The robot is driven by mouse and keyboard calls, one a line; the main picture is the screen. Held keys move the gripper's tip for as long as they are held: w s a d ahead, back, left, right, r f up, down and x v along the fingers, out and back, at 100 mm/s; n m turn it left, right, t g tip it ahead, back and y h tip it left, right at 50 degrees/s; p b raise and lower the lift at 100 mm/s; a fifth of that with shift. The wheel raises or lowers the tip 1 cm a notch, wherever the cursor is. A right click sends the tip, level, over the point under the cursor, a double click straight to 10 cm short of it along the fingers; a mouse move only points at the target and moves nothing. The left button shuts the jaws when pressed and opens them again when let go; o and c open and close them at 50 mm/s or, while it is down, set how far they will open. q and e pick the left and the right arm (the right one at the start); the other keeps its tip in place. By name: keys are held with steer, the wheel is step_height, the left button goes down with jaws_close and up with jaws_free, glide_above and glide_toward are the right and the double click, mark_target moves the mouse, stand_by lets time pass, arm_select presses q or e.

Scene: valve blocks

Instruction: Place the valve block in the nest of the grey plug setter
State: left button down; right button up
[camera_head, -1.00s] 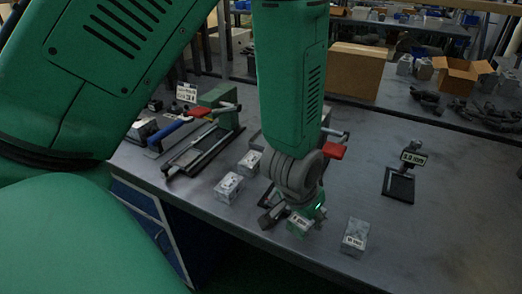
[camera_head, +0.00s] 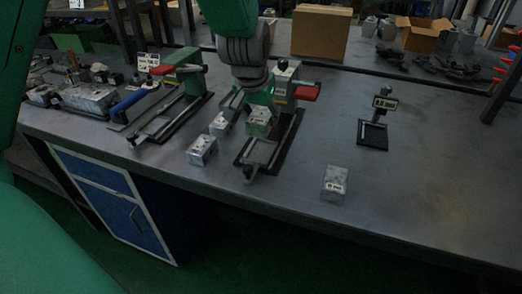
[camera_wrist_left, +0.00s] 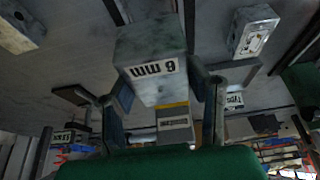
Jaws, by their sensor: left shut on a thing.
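My left gripper (camera_head: 250,112) is shut on a valve block (camera_head: 258,122), over the grey plug setter (camera_head: 284,88) on the bench. That setter has a dark base, a long rail and a red handle. In the left wrist view, both fingers (camera_wrist_left: 160,95) flank the same block (camera_wrist_left: 152,55), whose label reads "6 mm". A grey body with a yellow stripe (camera_wrist_left: 174,125) shows beyond it. I cannot tell whether the block touches the setter; the nest is hidden. My right gripper is not in view.
A small display stand (camera_head: 373,132) stands right. Cardboard boxes (camera_head: 320,32) are behind.

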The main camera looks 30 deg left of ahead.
mark_target(256, 122)
arm_select(q)
step_height(256, 122, down, 8)
steer(key=shift+r+b, duration=0.1)
steer(key=shift+b, duration=0.75)
steer(key=shift+r, duration=0.1)
steer(key=c, duration=0.8)
jaws_free()
steer(key=shift+d, duration=0.1)
steer(key=shift+c, duration=0.2)
steer(key=p+v, duration=0.3)
steer(key=v, duration=0.9)
steer(key=shift+s, duration=0.1)
